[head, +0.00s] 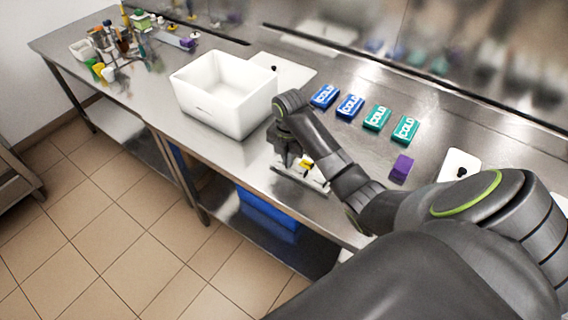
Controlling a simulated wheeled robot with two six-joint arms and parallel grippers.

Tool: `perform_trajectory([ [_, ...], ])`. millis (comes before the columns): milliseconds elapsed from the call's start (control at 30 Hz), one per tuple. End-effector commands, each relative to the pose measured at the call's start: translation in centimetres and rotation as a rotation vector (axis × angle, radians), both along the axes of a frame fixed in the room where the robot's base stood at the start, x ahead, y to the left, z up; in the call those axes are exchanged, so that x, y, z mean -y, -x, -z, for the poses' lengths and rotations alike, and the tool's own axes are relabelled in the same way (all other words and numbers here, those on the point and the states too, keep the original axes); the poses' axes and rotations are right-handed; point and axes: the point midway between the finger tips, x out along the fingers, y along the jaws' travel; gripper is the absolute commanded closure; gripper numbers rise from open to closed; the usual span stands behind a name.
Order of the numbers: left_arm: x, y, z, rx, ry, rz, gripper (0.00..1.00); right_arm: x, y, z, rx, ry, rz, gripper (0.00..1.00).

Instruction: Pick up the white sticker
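My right gripper (296,172) is low over the front edge of the steel table, pointing down. Its fingers are small and partly hidden by the wrist, so I cannot tell if they are open or shut. A small yellow item (306,164) shows right at the gripper; I cannot tell whether it is held. A flat pale piece (314,184) lies under and beside the fingers, partly covered; I cannot tell whether it is the white sticker. My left gripper is not in view.
A white open bin (183,95) stands left of my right gripper. Blue COLD packs (349,106), green COLD packs (405,130) and a purple block (401,168) lie to the right. White boards with black knobs (297,75) (451,162) lie on the steel table (350,145). Bottles and tools crowd the far left.

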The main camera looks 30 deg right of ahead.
Motion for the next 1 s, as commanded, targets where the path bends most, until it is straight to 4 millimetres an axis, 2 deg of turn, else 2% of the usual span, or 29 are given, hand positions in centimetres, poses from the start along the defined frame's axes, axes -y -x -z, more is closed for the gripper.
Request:
perform_trajectory([
  [467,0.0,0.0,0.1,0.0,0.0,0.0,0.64,0.0,-0.1,-0.3,0.002,0.0,0.0,1.0],
  [633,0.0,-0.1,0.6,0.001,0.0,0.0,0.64,0.0,-0.1,-2.7,0.005,0.002,-0.001,1.0],
  [733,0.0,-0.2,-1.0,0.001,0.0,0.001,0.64,0.1,-0.1,-5.8,0.005,0.002,0.0,1.0],
  [1000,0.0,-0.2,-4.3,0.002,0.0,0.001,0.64,0.0,0.0,-8.9,0.0,0.0,0.001,1.0],
])
